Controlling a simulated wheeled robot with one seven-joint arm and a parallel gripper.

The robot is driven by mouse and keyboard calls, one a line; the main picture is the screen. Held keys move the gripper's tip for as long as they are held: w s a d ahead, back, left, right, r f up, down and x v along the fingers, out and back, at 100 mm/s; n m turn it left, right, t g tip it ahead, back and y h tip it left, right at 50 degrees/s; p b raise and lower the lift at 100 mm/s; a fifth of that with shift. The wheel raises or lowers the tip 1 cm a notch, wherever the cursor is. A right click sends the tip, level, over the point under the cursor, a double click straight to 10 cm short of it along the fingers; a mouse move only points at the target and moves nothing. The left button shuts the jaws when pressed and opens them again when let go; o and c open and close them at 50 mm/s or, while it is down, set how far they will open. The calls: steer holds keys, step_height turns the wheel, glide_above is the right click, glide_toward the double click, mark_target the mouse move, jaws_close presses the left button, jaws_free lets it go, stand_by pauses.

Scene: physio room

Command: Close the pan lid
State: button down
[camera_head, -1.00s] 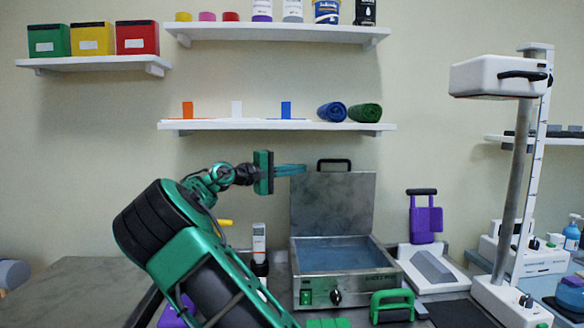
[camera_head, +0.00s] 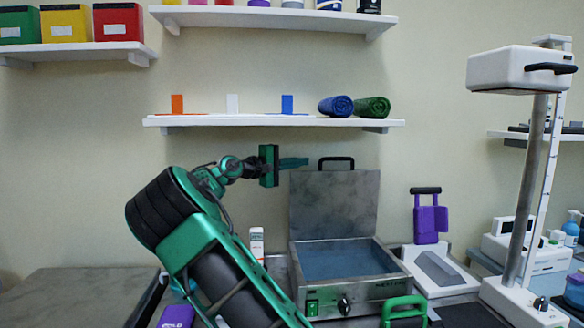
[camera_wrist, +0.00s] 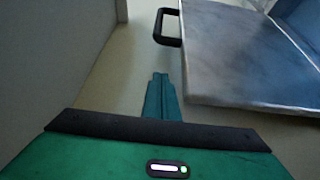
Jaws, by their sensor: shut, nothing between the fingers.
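The pan (camera_head: 352,290) is a steel box with a knob and a green switch on its front, standing on the counter. Its lid (camera_head: 333,206) stands open, upright at the back, with a black handle (camera_head: 336,162) on its top edge. My gripper (camera_head: 303,162) is shut and empty, at the height of the lid's upper left corner. In the wrist view my gripper (camera_wrist: 161,82) points past the lid (camera_wrist: 245,55), which lies to its right, with the handle (camera_wrist: 165,27) ahead. A gap shows between the fingers and the lid there.
A wall shelf (camera_head: 275,121) with rolled towels (camera_head: 336,106) hangs above the lid. A purple device (camera_head: 430,218) and a white stand (camera_head: 515,290) are to the right. A green handled block (camera_head: 404,309) sits in front of the pan.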

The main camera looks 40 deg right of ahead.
steer(key=shift+s+d, duration=0.25)
steer(key=shift+s, duration=0.4)
steer(key=shift+s+d, duration=0.25)
steer(key=shift+s, duration=0.35)
steer(key=shift+s+d, duration=0.25)
steer(key=shift+s, duration=0.4)
